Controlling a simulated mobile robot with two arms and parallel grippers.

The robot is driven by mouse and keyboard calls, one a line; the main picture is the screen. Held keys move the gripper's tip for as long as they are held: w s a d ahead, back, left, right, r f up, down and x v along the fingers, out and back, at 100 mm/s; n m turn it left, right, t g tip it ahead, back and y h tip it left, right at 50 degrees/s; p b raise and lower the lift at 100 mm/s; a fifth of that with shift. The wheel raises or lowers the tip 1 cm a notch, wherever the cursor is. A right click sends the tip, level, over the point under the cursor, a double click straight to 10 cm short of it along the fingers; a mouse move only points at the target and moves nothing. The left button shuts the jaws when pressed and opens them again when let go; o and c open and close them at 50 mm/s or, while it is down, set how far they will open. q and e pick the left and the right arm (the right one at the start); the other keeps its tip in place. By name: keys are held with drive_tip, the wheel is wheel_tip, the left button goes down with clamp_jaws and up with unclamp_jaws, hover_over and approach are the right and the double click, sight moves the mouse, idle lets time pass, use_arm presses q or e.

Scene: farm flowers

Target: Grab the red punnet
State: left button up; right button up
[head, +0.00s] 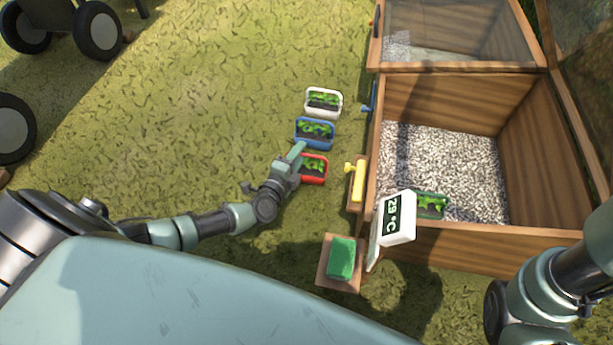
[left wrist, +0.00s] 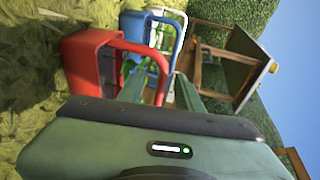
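The red punnet (head: 318,175) stands on the grass left of the wooden cold frame, with green seedlings inside. My left gripper (head: 293,156) is over its left side and hides part of it. In the left wrist view, the red punnet (left wrist: 88,68) is close, and its red handle reaches across in front of my left gripper (left wrist: 160,88). The two green fingers are apart, with part of the handle between them in the picture; contact cannot be told. My right gripper is out of view; only part of that arm shows at lower right.
A blue punnet (head: 315,146) and a white punnet (head: 324,116) stand in line behind the red one. The wooden cold frame (head: 440,88) holds gravel and a green punnet (head: 429,205) beside a temperature display (head: 397,217). A green block (head: 342,258) stands nearer.

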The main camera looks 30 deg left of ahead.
use_arm(q)
drive_tip(key=shift+w, duration=0.25)
clamp_jaws()
idle(1.3)
